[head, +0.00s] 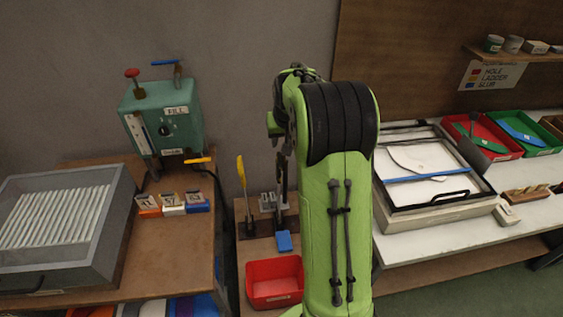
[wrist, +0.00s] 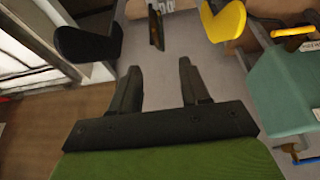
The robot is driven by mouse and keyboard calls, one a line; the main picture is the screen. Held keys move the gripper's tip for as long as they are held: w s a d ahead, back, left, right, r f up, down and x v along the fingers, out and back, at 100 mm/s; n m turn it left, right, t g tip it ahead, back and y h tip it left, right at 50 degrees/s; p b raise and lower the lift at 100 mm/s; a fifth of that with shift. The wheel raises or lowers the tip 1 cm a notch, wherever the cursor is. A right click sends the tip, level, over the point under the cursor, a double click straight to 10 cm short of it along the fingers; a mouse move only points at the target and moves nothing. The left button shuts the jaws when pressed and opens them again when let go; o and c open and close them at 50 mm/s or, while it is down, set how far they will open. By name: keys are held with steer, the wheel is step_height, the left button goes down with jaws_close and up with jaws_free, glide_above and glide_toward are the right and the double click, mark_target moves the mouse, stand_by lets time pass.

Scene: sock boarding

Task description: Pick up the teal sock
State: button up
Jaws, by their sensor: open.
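I cannot make out a teal sock in either view. My gripper (wrist: 160,68) shows in the wrist view with its two dark fingers spread apart and nothing between them. Beyond the fingers is a plain grey surface. In the head view my green arm stands in the middle and hides part of the scene behind it. My gripper cannot be clearly told apart there.
A teal machine (head: 183,112) with a red knob and blue lever stands on the left table. A grey ribbed tray (head: 115,235) is beside it. A red bin (head: 275,281) sits low in the middle. A framed white screen (head: 455,198) and coloured trays lie on the right table.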

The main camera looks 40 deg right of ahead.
mark_target(282, 157)
steer(key=b+x, duration=0.1)
steer(key=x, duration=1.2)
steer(key=shift+w+d+f, duration=0.1)
steer(key=shift+d+f, duration=0.1)
steer(key=shift+d, duration=0.05)
steer(key=shift+a+r, duration=0.1)
steer(key=c, duration=0.8)
